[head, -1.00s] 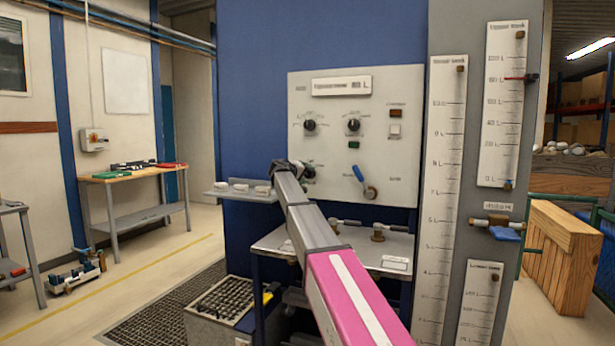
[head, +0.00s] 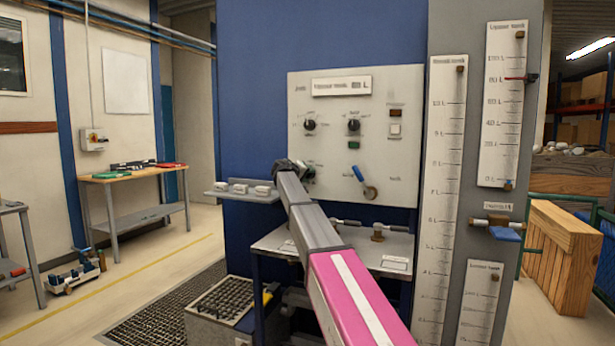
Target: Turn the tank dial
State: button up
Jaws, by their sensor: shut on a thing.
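The white control panel (head: 330,131) on the blue cabinet carries two black knobs on its upper row, a left knob (head: 310,125) and a right knob (head: 353,125). A lower knob (head: 308,173) is partly hidden by my gripper (head: 296,172). My gripper is at this lower knob and appears shut on it; the fingertips are mostly hidden behind my arm. The small lettering is too blurred to tell which knob is the tank dial. A display plate (head: 341,86) sits at the panel's top.
A blue-handled lever (head: 361,179) is right of my gripper. A small shelf (head: 240,195) with white pieces juts out on the left. A metal bench with valves (head: 377,236) stands below. Tall gauge scales (head: 440,200) are at right.

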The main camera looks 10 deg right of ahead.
jog(key=m+y, duration=0.2)
jog(key=m, duration=0.1)
jog(key=shift+m+t+y, duration=0.5)
jog(key=shift+m+y, duration=0.4)
jog(key=shift+m, duration=0.6)
jog(key=o, duration=0.9)
jog(key=v, duration=1)
jog(key=shift+s+a+r, duration=0.15)
jog(key=shift+s+a, duration=0.05)
jog(key=shift+s, duration=0.15)
